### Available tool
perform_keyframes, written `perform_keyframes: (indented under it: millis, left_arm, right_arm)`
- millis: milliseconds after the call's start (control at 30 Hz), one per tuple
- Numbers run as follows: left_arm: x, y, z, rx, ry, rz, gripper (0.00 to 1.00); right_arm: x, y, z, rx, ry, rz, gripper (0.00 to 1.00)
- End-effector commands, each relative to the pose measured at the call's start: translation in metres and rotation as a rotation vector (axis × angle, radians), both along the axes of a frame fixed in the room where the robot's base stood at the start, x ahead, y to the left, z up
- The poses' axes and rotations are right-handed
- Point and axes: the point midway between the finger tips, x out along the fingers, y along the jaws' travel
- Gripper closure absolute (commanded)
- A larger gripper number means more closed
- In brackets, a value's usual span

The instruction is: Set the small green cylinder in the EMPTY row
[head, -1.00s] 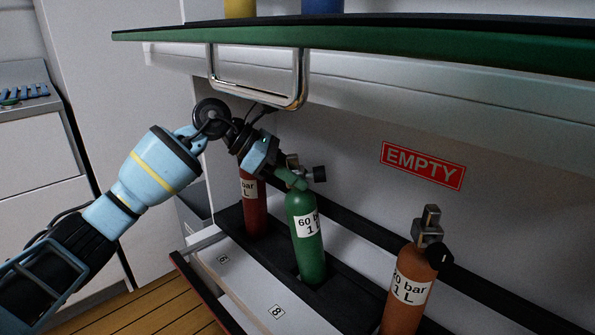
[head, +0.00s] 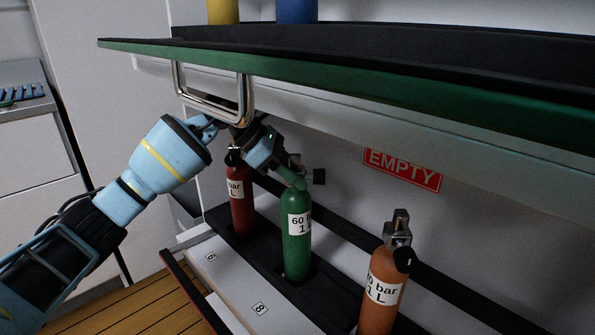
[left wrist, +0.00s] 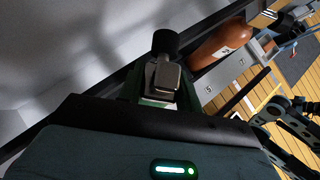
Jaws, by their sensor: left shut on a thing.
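The small green cylinder (head: 297,240) stands upright in the black rack of the lower row, with a "60 bar 1 L" label on its front. My left gripper (head: 287,170) is shut on the green cylinder at its neck, below the valve. In the left wrist view the metal valve and dark knob (left wrist: 165,70) show just past the gripper; the cylinder's body is mostly hidden. The red EMPTY sign (head: 402,168) is on the back wall above this row. My right gripper is not seen in the head view.
A red cylinder (head: 240,205) stands to the left and an orange cylinder (head: 383,290) to the right in the same row. A green-edged shelf (head: 400,95) with a metal handle (head: 243,105) overhangs the row. Yellow (head: 222,10) and blue (head: 297,10) cylinders stand above.

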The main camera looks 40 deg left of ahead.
Motion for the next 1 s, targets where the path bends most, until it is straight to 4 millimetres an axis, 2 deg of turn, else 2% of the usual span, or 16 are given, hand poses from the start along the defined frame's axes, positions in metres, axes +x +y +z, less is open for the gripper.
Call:
perform_keyframes:
  millis: [33, 67, 300, 833, 867, 1000]
  left_arm:
    - [-0.001, 0.002, 0.009, 0.004, -0.008, 0.004, 1.0]
    - [-0.001, 0.002, 0.009, 0.009, -0.003, 0.004, 1.0]
    - [0.006, 0.001, -0.01, 0.009, 0.001, 0.002, 1.0]
    - [0.007, 0.001, -0.011, 0.01, -0.001, 0.002, 1.0]
    - [0.006, 0.001, -0.017, 0.014, 0.012, 0.001, 0.64]
    - [0.006, 0.001, -0.017, 0.014, 0.012, 0.001, 0.46]
  right_arm:
    - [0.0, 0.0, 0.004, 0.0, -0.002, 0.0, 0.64]
    - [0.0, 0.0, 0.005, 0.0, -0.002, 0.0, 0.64]
    - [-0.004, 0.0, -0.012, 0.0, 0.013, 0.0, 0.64]
    - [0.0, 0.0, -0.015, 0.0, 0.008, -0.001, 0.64]
    - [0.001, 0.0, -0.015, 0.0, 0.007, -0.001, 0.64]
    - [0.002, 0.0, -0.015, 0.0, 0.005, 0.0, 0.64]
